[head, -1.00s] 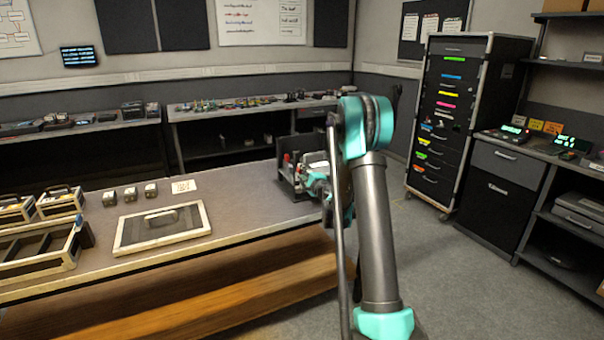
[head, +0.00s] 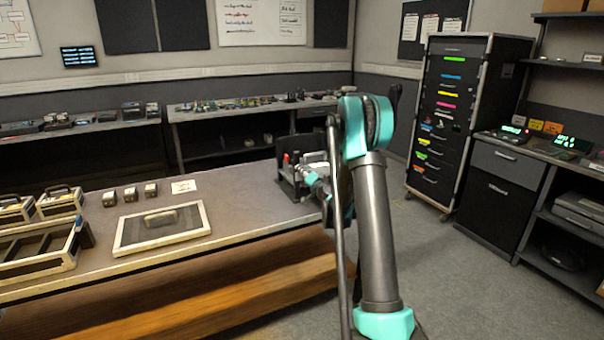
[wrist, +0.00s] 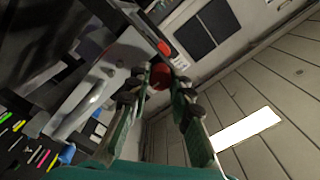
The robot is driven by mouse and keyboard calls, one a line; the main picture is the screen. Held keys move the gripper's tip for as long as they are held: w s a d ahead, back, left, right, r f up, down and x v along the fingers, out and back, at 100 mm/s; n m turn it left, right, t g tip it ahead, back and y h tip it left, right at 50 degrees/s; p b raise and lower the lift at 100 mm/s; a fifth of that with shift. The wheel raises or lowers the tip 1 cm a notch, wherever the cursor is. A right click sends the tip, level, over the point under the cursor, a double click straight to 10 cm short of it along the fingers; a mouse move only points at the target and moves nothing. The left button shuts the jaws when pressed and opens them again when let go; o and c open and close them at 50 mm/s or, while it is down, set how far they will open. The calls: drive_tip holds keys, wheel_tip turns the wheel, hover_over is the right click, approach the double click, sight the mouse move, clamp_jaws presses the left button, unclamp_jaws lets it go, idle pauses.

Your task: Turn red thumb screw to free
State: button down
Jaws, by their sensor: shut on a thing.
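The red thumb screw (wrist: 161,76) shows in the wrist view as a round red knob between the tips of my gripper (wrist: 164,90). My gripper's two fingers close on it from either side. A grey metal bracket or plate (wrist: 105,85) lies to its left in the wrist view. In the head view a small red part (head: 286,160) shows at the dark open-fronted box (head: 285,180) at the bench's right end. My arm hides much of that area, and the fingertips cannot be made out there.
The workbench (head: 250,196) carries a framed panel with a handle (head: 162,226), several small grey blocks (head: 130,194) and open trays (head: 45,255) at left. A drawer cabinet (head: 448,130) stands behind on the right. Grey floor is clear at right.

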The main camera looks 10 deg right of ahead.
drive_tip(key=shift+n, duration=0.5)
drive_tip(key=c, duration=1.3)
unclamp_jaws()
drive_tip(key=shift+c, duration=0.2)
drive_tip(key=v, duration=1.2)
